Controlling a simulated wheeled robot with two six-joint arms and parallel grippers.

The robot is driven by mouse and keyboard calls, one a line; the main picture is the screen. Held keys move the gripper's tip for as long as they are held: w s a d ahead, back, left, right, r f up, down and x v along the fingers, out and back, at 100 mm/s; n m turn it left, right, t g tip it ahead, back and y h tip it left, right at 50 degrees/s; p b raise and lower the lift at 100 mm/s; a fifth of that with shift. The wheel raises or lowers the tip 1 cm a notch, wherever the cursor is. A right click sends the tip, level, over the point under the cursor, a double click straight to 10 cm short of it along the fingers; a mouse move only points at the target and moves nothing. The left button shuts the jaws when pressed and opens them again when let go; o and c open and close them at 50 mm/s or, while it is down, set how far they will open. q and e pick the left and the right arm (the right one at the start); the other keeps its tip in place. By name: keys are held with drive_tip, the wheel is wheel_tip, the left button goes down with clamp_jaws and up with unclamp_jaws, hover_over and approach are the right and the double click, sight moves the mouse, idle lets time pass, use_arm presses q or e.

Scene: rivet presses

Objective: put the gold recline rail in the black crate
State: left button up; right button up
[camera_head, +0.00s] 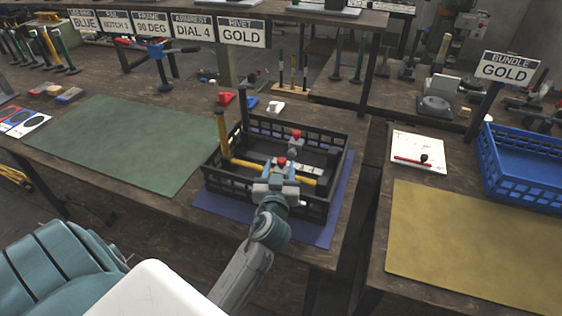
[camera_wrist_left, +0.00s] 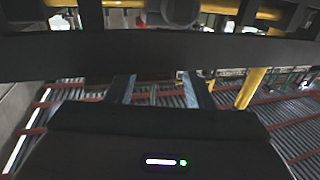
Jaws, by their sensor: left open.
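The black crate (camera_head: 336,172) stands on a blue mat on the middle bench. A gold rail (camera_head: 246,164) lies low across the crate, its middle hidden behind my left gripper; its other end shows to the right of the gripper. Another gold piece (camera_head: 222,136) stands upright at the crate's left corner; I cannot tell whether the two are joined. My left gripper (camera_head: 280,167) is open over the crate's near side, by the lying rail. In the left wrist view the open fingers (camera_wrist_left: 160,90) show below a dark bar, with a gold bar (camera_wrist_left: 250,88) to their right.
A green mat (camera_head: 125,143) lies left of the crate. The blue mat (camera_head: 316,229) has bare room in front. A blue crate (camera_head: 487,172) stands on the right bench under a "BUNDLE GOLD" sign (camera_head: 508,68), beyond a clear yellow mat (camera_head: 470,245). A "RIVET GOLD" sign (camera_head: 242,33) stands behind.

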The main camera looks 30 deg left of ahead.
use_arm(q)
drive_tip(key=b+v, duration=0.1)
drive_tip(key=v, duration=0.6)
idle(0.3)
